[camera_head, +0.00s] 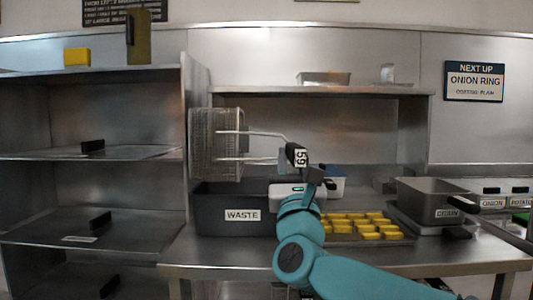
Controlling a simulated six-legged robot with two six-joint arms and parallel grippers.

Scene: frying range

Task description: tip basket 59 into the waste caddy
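Basket 59 (216,145) is a wire mesh fryer basket above the left part of the waste caddy. Its two handle wires run right to a black grip with a "59" tag. My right gripper (313,176) is shut on that grip, with its arm coming in from the lower right. The basket looks turned on its side; I cannot tell which way its mouth faces, and I see no food in it. The waste caddy (213,217) is a dark grey bin labelled "WASTE" on the steel counter. Its right end is partly hidden by my arm. My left gripper is not in view.
A tray of yellow pieces (362,228) lies right of my arm. A steel pan labelled "DRAIN" (430,204) stands further right. A shelf rack (90,154) is at left, its side panel close behind the basket. An upper shelf (330,90) runs along the back.

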